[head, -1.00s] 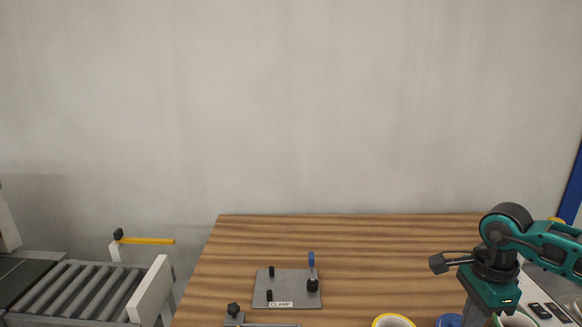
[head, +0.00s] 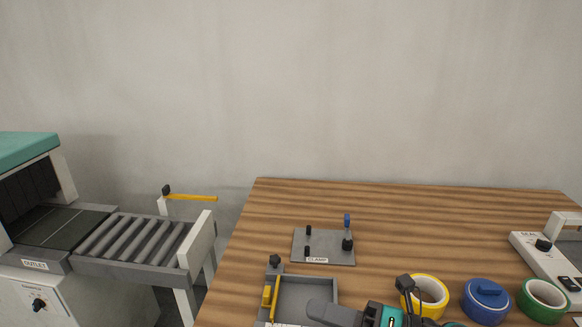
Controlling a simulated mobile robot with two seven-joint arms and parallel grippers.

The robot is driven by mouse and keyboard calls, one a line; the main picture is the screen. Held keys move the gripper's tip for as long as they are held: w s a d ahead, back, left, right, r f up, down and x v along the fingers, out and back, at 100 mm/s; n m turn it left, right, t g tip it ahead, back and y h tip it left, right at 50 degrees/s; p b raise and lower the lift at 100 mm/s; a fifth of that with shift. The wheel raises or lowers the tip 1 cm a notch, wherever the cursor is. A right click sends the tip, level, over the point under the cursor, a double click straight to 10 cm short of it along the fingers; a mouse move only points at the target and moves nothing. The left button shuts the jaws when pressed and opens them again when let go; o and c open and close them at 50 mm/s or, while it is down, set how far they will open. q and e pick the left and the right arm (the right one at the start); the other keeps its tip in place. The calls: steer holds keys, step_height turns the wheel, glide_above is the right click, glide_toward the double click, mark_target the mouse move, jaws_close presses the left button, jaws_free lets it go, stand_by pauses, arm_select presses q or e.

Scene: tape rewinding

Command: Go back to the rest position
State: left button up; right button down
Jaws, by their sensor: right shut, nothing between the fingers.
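My right gripper (head: 322,311) is low at the bottom edge of the head view, over the front of the wooden table. Its dark grey fingers point left, shut and empty, across the front right part of a grey tray (head: 334,285). Its teal body and the small camera on a stalk (head: 406,284) are beside the yellow tape roll (head: 439,287) and partly cover it. The rest of the right arm is cut off by the bottom edge. My left gripper is out of view.
A blue roll (head: 486,306) and a green roll (head: 530,301) stand right of the yellow one. A clamp plate (head: 325,249) lies behind the tray. A sealer (head: 532,251) is at right. A roller outlet (head: 120,270) stands left. The table's back middle is clear.

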steer(key=s+d+f+m+t+h, duration=0.2)
steer(key=d+f+m+t+h, duration=0.4)
steer(key=m, duration=0.8)
steer(key=s+d+f+m+t+h, duration=0.15)
steer(key=d+f+m+h, duration=0.25)
steer(key=f+m+h, duration=0.75)
steer(key=s+d+f+m+g+y, duration=0.2)
steer(key=s+f+m+g, duration=0.1)
steer(key=s+m, duration=0.3)
steer(key=shift+s+f+m, duration=0.2)
steer(key=shift+f+m, duration=0.2)
steer(key=shift+m, duration=0.85)
steer(key=shift+s+d, duration=0.1)
steer(key=shift+d, duration=0.05)
